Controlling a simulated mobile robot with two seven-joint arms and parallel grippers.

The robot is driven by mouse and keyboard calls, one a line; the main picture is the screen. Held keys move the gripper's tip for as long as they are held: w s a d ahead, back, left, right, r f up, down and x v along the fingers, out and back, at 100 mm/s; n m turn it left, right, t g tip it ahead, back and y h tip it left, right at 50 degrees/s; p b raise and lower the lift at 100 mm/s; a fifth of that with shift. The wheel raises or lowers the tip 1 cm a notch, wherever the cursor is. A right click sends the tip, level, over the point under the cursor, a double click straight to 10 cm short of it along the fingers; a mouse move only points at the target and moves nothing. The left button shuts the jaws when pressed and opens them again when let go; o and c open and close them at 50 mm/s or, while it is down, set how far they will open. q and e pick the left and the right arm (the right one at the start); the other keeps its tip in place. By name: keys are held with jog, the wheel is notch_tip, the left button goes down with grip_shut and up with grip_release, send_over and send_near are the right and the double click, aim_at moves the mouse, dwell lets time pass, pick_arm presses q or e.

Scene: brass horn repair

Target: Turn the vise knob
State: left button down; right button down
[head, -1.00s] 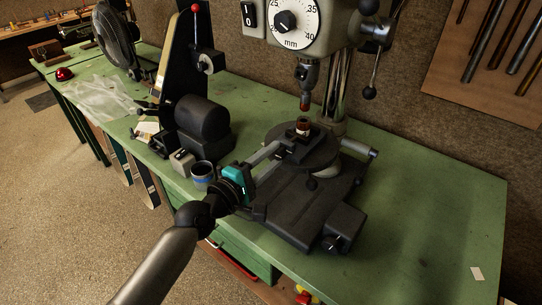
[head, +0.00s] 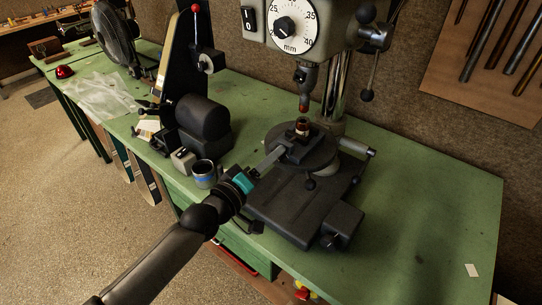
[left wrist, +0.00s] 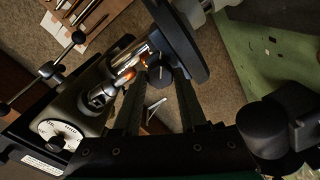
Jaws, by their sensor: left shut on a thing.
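My left gripper (head: 279,154) reaches in from the lower left to the near left end of the vise. In the left wrist view its two dark fingers are on either side of the round black vise knob (left wrist: 160,76), and it is shut on the knob. The fingers partly hide the knob's sides, and in the head view the knob is hard to make out. My right gripper is not in view.
The drill press column (head: 338,88) and feed levers (head: 368,95) stand behind the vise. A cup with a blue band (head: 204,174) and a black grinding machine (head: 203,125) stand left of it.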

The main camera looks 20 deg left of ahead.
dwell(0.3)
pick_arm(q)
jog(key=shift+c, duration=2.2)
grip_release()
jog(key=b+v, duration=0.1)
jog(key=v, duration=1.4)
jog(key=shift+s, duration=0.1)
